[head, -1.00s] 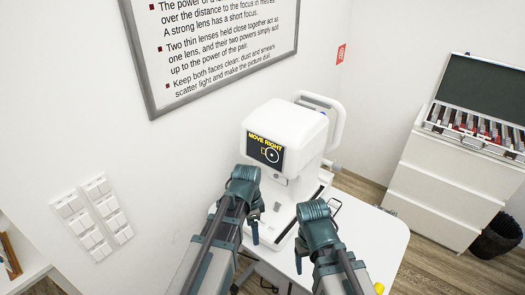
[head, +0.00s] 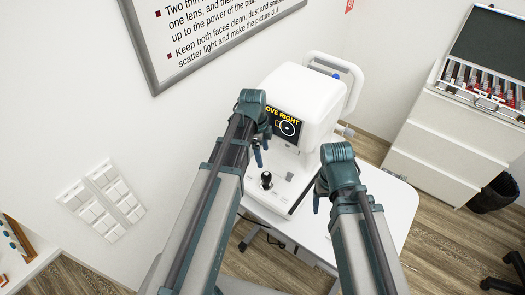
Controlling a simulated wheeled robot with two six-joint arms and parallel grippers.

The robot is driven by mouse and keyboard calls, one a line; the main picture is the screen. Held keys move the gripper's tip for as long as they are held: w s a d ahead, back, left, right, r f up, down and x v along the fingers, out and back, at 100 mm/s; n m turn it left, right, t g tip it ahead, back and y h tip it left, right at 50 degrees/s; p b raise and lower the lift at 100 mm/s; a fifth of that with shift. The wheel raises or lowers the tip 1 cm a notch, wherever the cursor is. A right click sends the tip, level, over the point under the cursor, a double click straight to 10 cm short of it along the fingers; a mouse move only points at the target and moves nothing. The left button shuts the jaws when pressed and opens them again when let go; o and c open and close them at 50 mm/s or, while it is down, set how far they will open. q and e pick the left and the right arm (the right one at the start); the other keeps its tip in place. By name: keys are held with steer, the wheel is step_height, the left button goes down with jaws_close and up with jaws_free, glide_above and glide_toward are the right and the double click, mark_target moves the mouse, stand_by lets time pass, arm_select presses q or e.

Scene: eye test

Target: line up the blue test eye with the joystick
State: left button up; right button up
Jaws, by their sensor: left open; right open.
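The white eye-test machine (head: 305,92) stands on a white table. Its screen (head: 287,124) shows yellow words ending in "OVE RIGHT", with a white ring and a small orange mark to the left of its centre. My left gripper hides the screen's left part. The black joystick (head: 266,180) stands on the machine's base, facing me. A small blue patch (head: 336,76) shows inside the white frame behind the machine; I cannot tell whether it is the test eye. My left gripper (head: 261,152) is open and empty, above the joystick. My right gripper (head: 319,196) is open and empty, right of it.
The white table (head: 394,205) has free room at the right. A white drawer cabinet (head: 448,140) with an open lens case (head: 484,88) stands at the right, a black bin (head: 494,192) beside it. A framed text board (head: 165,82) and white switches (head: 103,201) are on the wall.

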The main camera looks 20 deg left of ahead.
mark_target(267, 173)
arm_select(q)
steer(key=f+b, duration=0.4)
steer(key=d+f+b, duration=0.1)
steer(key=f+b, duration=0.7)
steer(key=f, duration=0.1)
steer(key=shift+d, duration=0.25)
jaws_close()
steer(key=shift+d, duration=0.25)
steer(key=shift+w+d, duration=0.2)
steer(key=shift+d, duration=0.3)
steer(key=shift+w+d, duration=0.15)
steer(key=shift+d, duration=0.3)
